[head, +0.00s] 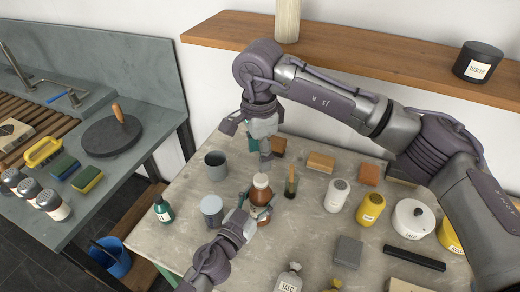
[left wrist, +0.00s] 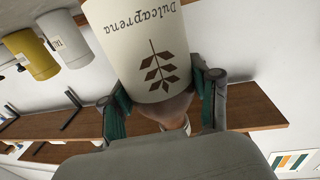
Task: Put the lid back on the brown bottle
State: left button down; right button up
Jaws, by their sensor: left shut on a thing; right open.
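The brown bottle (head: 260,196) stands near the middle of the table, with a cream lid (head: 261,180) at its top. I cannot tell whether the lid is fully seated. My left gripper (head: 247,208) is shut on the bottle from the lower left. In the left wrist view the bottle's pale "Dulcaprena" label (left wrist: 150,45) appears upside down between the fingers (left wrist: 165,100), with brown glass and a small pale part below it. My right gripper (head: 263,152) is open, pointing down just above the lid; its fingers are partly hidden.
A grey cup (head: 215,165), a grey-blue container (head: 211,209) and a green bottle (head: 163,210) stand to the left. A dark green cup with a stick (head: 291,186) is close on the right. White and yellow jars stand further right. A wooden shelf (head: 350,62) runs behind.

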aim_at(260, 178)
jog(key=n, duration=0.4)
jog(key=shift+d+r, duration=0.1)
jog(key=shift+r, duration=0.25)
jog(key=shift+f, duration=4.05)
